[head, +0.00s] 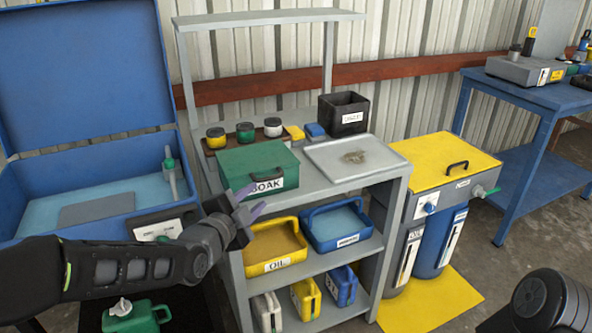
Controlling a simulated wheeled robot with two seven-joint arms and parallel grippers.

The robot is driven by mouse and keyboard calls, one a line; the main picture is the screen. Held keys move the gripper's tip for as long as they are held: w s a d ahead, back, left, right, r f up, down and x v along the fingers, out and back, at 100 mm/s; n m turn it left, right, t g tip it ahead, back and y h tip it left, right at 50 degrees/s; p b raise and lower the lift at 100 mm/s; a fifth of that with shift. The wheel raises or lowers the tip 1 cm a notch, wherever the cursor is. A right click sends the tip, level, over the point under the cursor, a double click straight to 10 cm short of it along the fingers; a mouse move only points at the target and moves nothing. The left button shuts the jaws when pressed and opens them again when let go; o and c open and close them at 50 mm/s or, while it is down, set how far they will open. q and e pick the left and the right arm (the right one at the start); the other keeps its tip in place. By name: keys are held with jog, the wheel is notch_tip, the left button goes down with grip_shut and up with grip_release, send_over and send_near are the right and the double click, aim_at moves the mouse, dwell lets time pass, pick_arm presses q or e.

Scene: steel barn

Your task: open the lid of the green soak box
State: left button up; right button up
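The green soak box (235,176) stands on the top of the grey shelf unit, left of centre. Its lid (252,158) is down, and a dark handle (267,175) shows on the front above the white label, which is partly covered. My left gripper (261,193) reaches in from the left, just in front of the box's lower front. Its two purple fingers are spread apart with nothing between them. I cannot tell whether a fingertip touches the box. Of my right arm only a dark rounded part shows at the lower right; its gripper is out of view.
A metal tray (384,170) lies right of the box, with several small jars behind the box and a black bin (343,114) behind the tray. Yellow (276,249) and blue (338,224) trays sit on the shelf below. A large open blue chest (82,70) stands at left.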

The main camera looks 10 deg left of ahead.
aim_at(272, 178)
pick_arm(q)
jog(key=m, duration=0.1)
jog(key=r+m, duration=0.1)
jog(key=m, duration=0.1)
jog(key=w+d+m, duration=0.1)
jog(key=shift+r, duration=0.25)
jog(key=shift+p+x, duration=0.3)
jog(key=shift+x, duration=3.55)
jog(key=shift+r, duration=0.15)
jog(key=shift+c, duration=0.2)
grip_shut()
jog(key=shift+f, duration=0.2)
